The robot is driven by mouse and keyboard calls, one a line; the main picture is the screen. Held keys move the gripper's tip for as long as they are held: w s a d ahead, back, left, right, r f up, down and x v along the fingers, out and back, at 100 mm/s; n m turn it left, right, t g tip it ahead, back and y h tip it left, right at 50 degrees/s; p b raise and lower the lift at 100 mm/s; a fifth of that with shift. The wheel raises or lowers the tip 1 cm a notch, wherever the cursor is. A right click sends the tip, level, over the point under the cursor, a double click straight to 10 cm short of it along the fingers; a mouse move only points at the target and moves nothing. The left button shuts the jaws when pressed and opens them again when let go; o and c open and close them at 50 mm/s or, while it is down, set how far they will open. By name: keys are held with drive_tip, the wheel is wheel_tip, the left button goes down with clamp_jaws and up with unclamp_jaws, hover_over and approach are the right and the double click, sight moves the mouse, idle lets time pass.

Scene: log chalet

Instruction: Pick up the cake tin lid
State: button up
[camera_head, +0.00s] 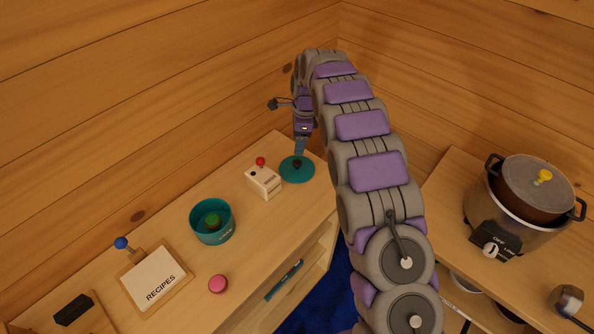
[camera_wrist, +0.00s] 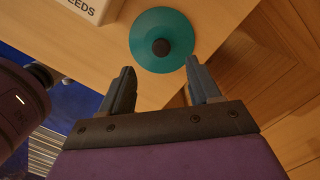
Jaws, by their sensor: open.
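The cake tin lid is a round teal disc (camera_head: 297,170) with a dark knob at its centre, lying flat on the wooden sideboard near its far end. In the wrist view the lid (camera_wrist: 161,40) is just ahead of my fingertips, with its dark knob (camera_wrist: 161,47) in clear sight. My gripper (camera_wrist: 160,82) is open and empty, its two fingers apart. In the head view my gripper (camera_head: 299,150) hangs from the arm above the lid, and its fingers partly hide the knob. I see no contact with the lid.
A white box with a red knob (camera_head: 263,182) stands close beside the lid. A teal tin (camera_head: 212,222), a pink ball (camera_head: 218,284) and a recipes holder (camera_head: 155,279) stand farther left on the sideboard (camera_head: 185,265). A slow cooker (camera_head: 515,215) stands on the right-hand counter.

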sight(297, 162)
drive_tip(key=f, duration=0.4)
drive_tip(key=shift+a+b, duration=0.25)
drive_tip(key=shift+b, duration=0.1)
drive_tip(key=shift+f+b, duration=0.9)
drive_tip(key=shift+f, duration=1.7)
drive_tip(key=shift+c, duration=0.3)
clamp_jaws()
drive_tip(key=shift+r, duration=0.15)
